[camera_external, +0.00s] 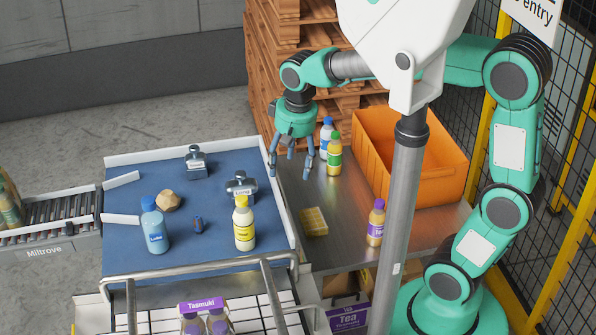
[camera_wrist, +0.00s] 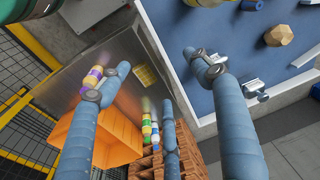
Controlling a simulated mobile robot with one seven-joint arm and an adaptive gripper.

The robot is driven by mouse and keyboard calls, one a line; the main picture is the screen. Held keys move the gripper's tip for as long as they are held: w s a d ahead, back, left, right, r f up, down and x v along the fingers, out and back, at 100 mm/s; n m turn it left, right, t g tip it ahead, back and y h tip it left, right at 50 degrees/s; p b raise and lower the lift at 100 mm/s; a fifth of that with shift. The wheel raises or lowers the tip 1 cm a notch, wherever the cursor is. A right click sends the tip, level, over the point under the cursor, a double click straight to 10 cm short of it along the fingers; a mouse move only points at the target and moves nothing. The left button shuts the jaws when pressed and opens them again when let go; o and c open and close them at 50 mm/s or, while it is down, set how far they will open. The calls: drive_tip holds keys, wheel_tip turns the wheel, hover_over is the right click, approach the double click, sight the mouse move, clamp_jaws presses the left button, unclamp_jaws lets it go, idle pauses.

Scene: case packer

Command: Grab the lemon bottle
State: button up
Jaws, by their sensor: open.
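A blue bottle (camera_external: 154,228), wooden polyhedron (camera_external: 168,201), small blue object (camera_external: 198,224) and two dark metal items (camera_external: 241,186) share the blue surface. On the metal table are a green bottle (camera_external: 334,158), white-blue bottle (camera_external: 326,138), purple-capped bottle (camera_external: 376,226), yellow sponge (camera_external: 314,222) and orange crate (camera_external: 440,185).

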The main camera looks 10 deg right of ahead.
drive_tip(key=n+g+p, duration=0.1)
drive_tip(key=p, duration=0.4)
hover_over(246, 209)
drive_tip(key=w, duration=0.2)
drive_tip(key=shift+d+f+h, duration=0.1)
drive_tip(key=shift+f+h, duration=0.05)
drive_tip(key=shift+h, duration=0.25)
drive_tip(key=shift+f, duration=0.15)
drive_tip(key=shift+f+b, duration=0.3)
drive_tip(key=shift+f, duration=3.9)
drive_tip(key=shift+f, duration=2.6)
drive_tip(key=shift+c, duration=0.5)
